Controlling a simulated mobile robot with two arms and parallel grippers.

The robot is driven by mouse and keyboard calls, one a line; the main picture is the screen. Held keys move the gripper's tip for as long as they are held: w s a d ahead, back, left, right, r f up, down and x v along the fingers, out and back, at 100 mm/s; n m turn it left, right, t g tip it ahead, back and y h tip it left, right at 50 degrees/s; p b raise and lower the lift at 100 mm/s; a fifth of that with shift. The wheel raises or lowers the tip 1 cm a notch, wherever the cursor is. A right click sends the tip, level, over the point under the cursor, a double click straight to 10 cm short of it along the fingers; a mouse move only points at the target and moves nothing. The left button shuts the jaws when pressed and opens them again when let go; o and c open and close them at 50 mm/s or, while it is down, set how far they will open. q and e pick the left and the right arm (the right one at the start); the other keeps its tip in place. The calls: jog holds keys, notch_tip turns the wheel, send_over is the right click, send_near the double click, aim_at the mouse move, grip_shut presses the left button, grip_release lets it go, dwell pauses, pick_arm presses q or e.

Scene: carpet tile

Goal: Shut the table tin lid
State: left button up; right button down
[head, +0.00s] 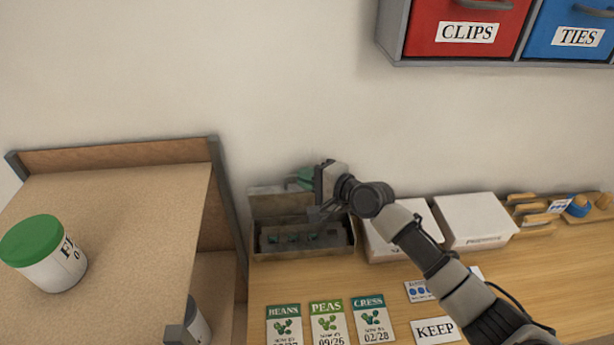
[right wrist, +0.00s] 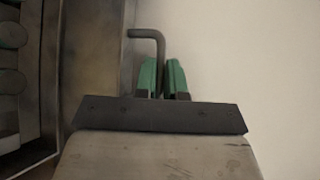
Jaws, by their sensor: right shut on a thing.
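The table tin (head: 256,247) stands open on the wooden table against the wall, with a dark insert and small green items inside. Its lid (head: 268,200) stands up at the back edge, partly hidden by my right arm. My right gripper (head: 305,178) is at the lid's upper right. In the right wrist view its green fingertips (right wrist: 162,77) are shut on a bent dark rod, the lid handle (right wrist: 147,34). The lid (right wrist: 105,45) and part of the tin's inside (right wrist: 12,85) also show at left there. My left gripper is out of view.
White boxes (head: 475,222) stand right of the tin. Seed packets (head: 327,322) and a KEEP card (head: 436,330) lie in front. A shelf unit with a green-lidded jar (head: 50,262) stands left. Red and blue drawers (head: 467,30) hang above right.

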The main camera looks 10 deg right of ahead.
pick_arm(q)
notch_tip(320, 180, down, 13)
jog(key=b, duration=1.2)
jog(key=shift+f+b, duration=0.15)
jog(key=shift+b, duration=0.15)
pick_arm(e)
jog(key=s+f+n+t+y, duration=0.2)
jog(key=s+n+y, duration=0.1)
jog(key=s, duration=0.4)
jog(key=shift+f+n+t, duration=0.35)
jog(key=shift+n+t, duration=0.05)
jog(key=shift+n, duration=0.2)
jog(key=c, duration=1.2)
grip_release()
jog(key=shift+w, duration=0.1)
pick_arm(q)
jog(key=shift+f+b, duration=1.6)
jog(key=shift+b, duration=0.05)
pick_arm(e)
jog(key=v, duration=1.1)
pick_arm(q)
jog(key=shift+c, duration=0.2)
